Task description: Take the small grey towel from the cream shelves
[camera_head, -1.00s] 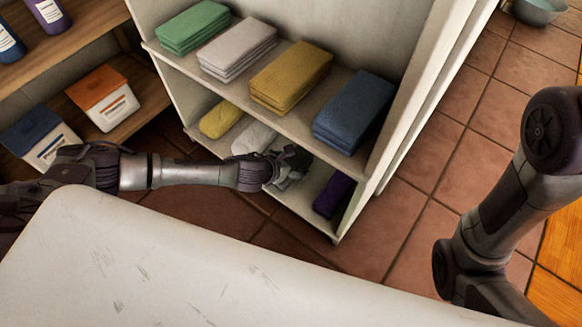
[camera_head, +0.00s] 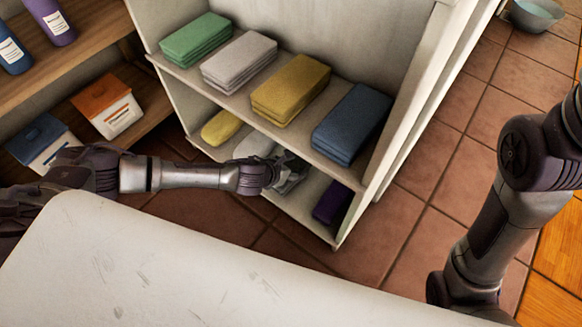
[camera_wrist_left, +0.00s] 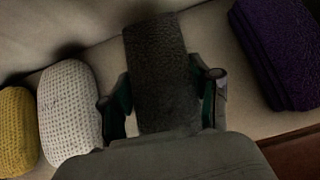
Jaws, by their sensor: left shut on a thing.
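The small grey towel (camera_wrist_left: 158,75) is dark in the left wrist view and stands between the two fingers of my left gripper (camera_wrist_left: 163,100). The gripper is shut on it, at the lower shelf of the cream shelves (camera_head: 290,128). In the head view my left gripper (camera_head: 288,174) reaches into the lower shelf under the upper board, and the grey towel is mostly hidden there by the gripper. My right arm shows at the right of the head view, but its gripper is out of view.
On the lower shelf are a yellow towel (camera_wrist_left: 15,130), a white towel (camera_wrist_left: 68,108) and a purple towel (camera_wrist_left: 280,50). Green, light grey, yellow and blue towel stacks (camera_head: 352,122) lie on the board above. A white surface (camera_head: 170,270) fills the front.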

